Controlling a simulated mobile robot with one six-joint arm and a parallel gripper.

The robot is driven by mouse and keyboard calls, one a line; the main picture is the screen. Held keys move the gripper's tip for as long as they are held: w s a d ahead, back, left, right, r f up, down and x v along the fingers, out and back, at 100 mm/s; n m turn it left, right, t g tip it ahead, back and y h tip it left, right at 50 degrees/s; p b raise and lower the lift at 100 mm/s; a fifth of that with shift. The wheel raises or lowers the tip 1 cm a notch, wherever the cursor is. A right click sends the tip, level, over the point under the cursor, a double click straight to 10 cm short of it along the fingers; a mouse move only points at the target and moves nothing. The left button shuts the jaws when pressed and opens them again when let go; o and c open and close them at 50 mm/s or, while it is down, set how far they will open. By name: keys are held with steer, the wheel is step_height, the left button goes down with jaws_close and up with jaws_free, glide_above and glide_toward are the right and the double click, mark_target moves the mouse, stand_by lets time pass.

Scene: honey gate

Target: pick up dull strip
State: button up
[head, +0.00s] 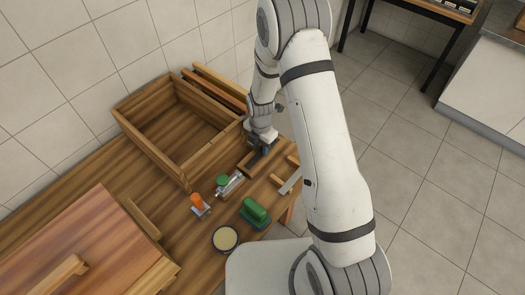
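A flat grey strip (290,181), which looks like the dull strip, lies at the table's right edge beside small wooden pieces. My gripper (260,152) points down at a small wooden tray (246,170), to the left of and behind the grey strip. Its dark fingers are small and partly merged with the dark inside of the tray. I cannot tell whether they are apart or hold anything. My forearm passes close to the right of the strip in the picture.
A large open wooden box (150,154) stands behind on the table. In front lie an orange-handled scraper (198,204), a metal tool with a green part (230,184), a green brush (256,213) and a round dish (225,239). A wooden hive-like box (75,245) fills the front left.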

steer(key=shift+c, duration=0.5)
jaws_close()
steer(key=shift+r, duration=0.1)
